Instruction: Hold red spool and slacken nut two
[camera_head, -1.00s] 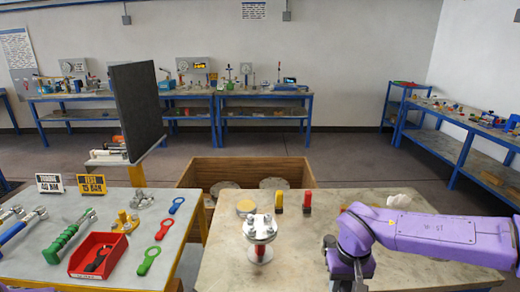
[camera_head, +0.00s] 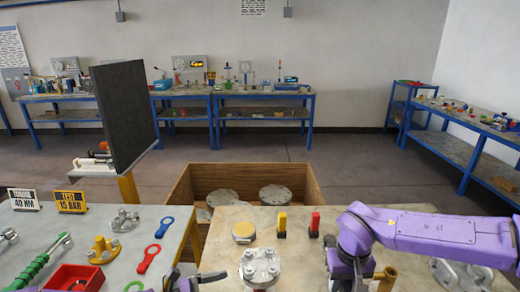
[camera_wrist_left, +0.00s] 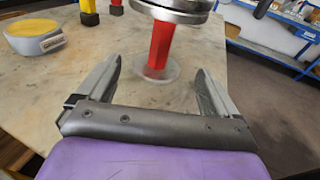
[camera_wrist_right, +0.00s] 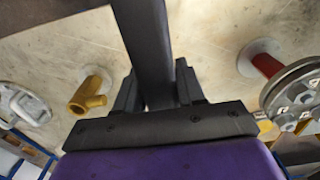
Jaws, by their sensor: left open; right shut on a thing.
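The red spool (camera_head: 260,278) stands upright on the right-hand table, its grey top flange (camera_head: 260,264) carrying several nuts and bolts. In the left wrist view its red body (camera_wrist_left: 160,45) stands ahead, between the lines of the fingers of my left gripper (camera_wrist_left: 157,75), which is open and empty. The fingers do not appear to touch it. My right gripper (camera_wrist_right: 158,92) is shut on a long dark tool (camera_wrist_right: 145,35); the tool's working end is out of view. In the right wrist view the red spool (camera_wrist_right: 265,64) stands to the right, apart from the tool. I cannot tell which nut is two.
A yellow block (camera_head: 282,224), a red block (camera_head: 314,223) and a round yellow-topped piece (camera_head: 243,233) stand behind the spool. A brass fitting (camera_wrist_right: 90,93) and a grey flanged part (camera_wrist_right: 24,103) lie right of my right gripper. A wooden crate (camera_head: 180,190) with flanges stands beyond the table.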

